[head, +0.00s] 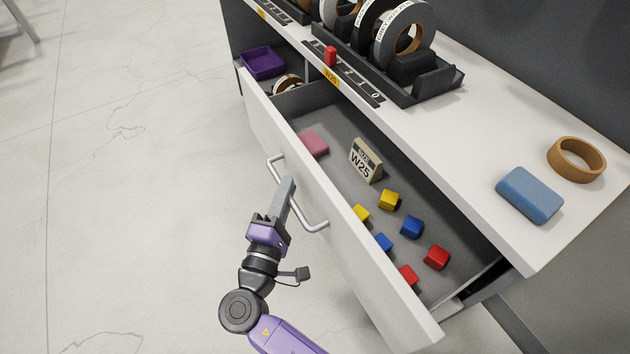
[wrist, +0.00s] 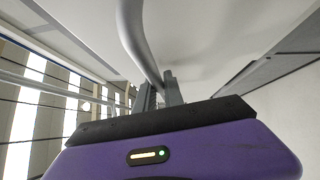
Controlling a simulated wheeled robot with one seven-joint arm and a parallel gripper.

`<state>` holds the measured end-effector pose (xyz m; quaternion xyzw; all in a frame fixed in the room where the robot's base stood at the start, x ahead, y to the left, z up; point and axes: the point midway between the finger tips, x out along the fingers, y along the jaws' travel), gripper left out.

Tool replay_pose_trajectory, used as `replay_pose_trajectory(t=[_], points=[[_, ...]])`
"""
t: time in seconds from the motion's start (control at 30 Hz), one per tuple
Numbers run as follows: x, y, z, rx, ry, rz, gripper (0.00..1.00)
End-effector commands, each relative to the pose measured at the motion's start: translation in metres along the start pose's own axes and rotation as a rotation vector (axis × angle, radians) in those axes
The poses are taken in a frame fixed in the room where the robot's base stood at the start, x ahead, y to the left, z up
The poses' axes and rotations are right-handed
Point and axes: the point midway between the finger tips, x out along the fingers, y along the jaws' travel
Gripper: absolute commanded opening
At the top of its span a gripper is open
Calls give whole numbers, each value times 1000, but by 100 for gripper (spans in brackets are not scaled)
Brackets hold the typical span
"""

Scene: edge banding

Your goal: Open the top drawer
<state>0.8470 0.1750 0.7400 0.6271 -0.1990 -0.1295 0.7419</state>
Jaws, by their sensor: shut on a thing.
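The top drawer (head: 310,192) of the white cabinet stands open, pulled well out toward me, with its inside in view. Its silver bar handle (head: 312,228) is on the front panel and also shows large in the wrist view (wrist: 133,30). My gripper (head: 290,188) is at the handle, with its fingers shut on the bar; the fingers (wrist: 161,88) meet it in the wrist view. The fingers hide part of the handle in the head view.
On the worktop (head: 470,130) are a tape rack (head: 420,88), a blue block (head: 529,195) and a brown roll (head: 576,160). Floor at left is clear.

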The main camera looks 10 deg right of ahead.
Motion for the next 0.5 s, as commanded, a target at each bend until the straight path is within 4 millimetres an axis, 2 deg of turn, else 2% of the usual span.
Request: replay_pose_trajectory(t=[0.03,0.2,0.5], points=[[-8,-2,-8,0,3,-1,0],[-26,3,-25,-1,1,-2,0],[-39,8,-38,-3,-1,-2,0]])
